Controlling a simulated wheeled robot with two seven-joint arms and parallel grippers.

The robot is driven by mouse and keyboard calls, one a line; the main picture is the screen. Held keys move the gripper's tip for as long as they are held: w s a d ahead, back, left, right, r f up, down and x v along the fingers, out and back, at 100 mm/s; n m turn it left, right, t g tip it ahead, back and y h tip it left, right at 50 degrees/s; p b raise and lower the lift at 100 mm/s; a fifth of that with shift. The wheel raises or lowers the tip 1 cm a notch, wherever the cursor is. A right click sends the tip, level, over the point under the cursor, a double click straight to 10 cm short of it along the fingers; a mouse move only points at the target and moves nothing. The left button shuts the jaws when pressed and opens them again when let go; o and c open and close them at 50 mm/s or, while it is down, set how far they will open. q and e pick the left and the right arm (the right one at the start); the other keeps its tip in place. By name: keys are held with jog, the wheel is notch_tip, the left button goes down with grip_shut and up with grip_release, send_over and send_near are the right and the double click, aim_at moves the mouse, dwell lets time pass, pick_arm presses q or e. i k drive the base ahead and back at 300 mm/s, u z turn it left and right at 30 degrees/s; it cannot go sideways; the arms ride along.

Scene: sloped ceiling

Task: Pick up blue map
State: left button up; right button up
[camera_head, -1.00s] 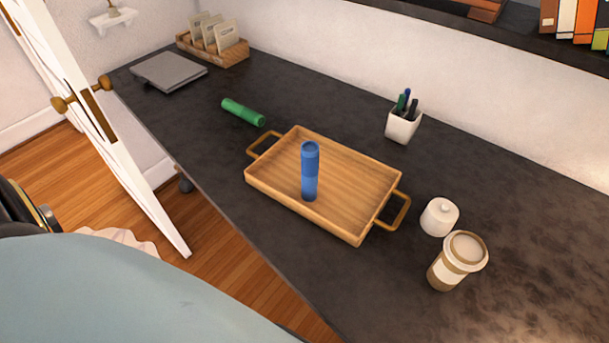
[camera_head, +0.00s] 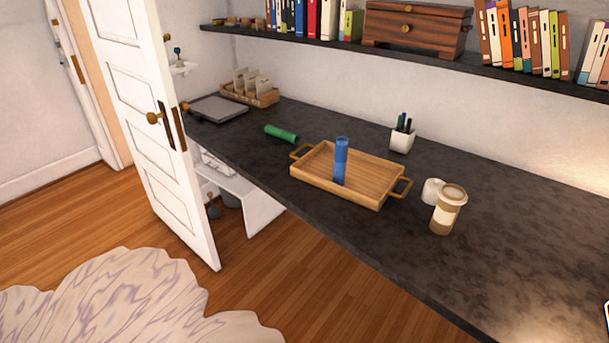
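The blue map (camera_head: 340,162) is a rolled blue tube. It stands upright in the wooden tray (camera_head: 372,199), left of the tray's middle. The tray has a handle at each end and sits on the dark countertop. A green tube (camera_head: 281,134) lies on the countertop to the left of the tray, beyond its left handle. Neither of my grippers shows in the head view.
A white door (camera_head: 178,130) stands open at left. Wooden floor (camera_head: 307,284) is clear before the counter.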

aim_at(341, 143)
jog(key=u, duration=0.4)
jog(key=i, duration=0.95)
jog(key=z, duration=0.6)
